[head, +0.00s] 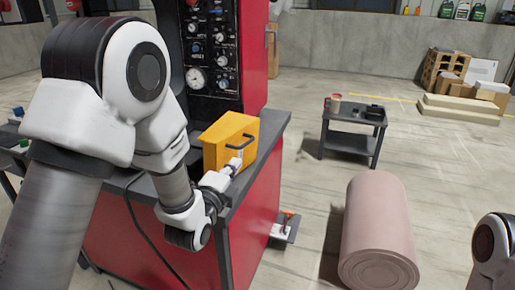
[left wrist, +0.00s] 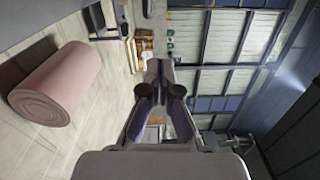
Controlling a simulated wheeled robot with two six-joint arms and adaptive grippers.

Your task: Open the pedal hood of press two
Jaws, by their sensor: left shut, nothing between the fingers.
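A yellow box-shaped hood (head: 218,135) with a dark bar handle (head: 240,142) on its side sits on the dark top of a red press (head: 265,195). The hood looks shut. My left gripper (head: 236,163) is just below the handle, close to the hood's face; I cannot tell whether it touches. It is shut and empty. In the left wrist view its fingers (left wrist: 163,70) come together, and neither hood nor handle shows there. My right arm shows at the lower right of the head view, but its gripper is out of frame.
A black control panel (head: 208,55) with gauges and knobs rises behind the hood. Boxes (head: 450,75) lie at the back right.

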